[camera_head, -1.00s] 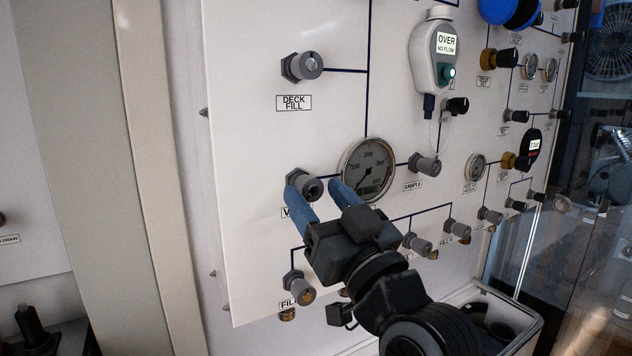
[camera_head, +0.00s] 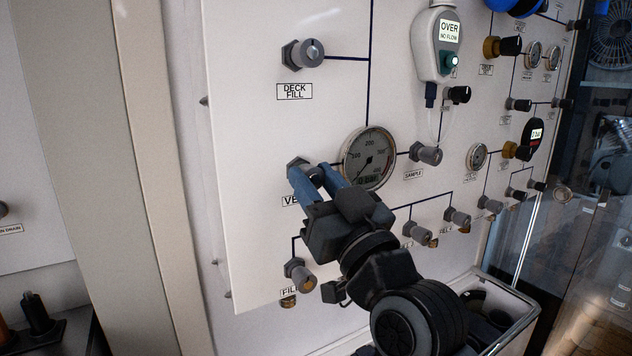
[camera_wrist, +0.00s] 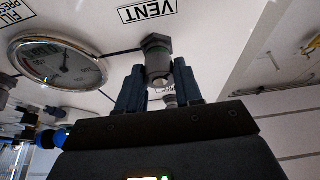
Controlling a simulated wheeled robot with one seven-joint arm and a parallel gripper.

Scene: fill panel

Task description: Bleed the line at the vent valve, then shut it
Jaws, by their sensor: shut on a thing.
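The vent valve (camera_wrist: 157,58) is a grey knob on a hex base above the VENT label in the wrist view, where the picture is upside down. In the head view only its hex base and part of its knob (camera_head: 300,165) show behind my fingers. My gripper (camera_head: 322,180) has its blue fingers on either side of the knob and is shut on it. The fingers also show around the knob in the wrist view (camera_wrist: 160,88). The round gauge (camera_head: 368,160) stands just right of the vent valve; its small display seems to read 0 bar.
The deck fill valve (camera_head: 303,54) is above, the fill valve (camera_head: 300,274) below, and the sample valve (camera_head: 426,153) to the right. A handheld meter (camera_head: 436,45) reading "OVER NO FLOW" hangs on the panel. An open bin (camera_head: 525,318) stands at lower right.

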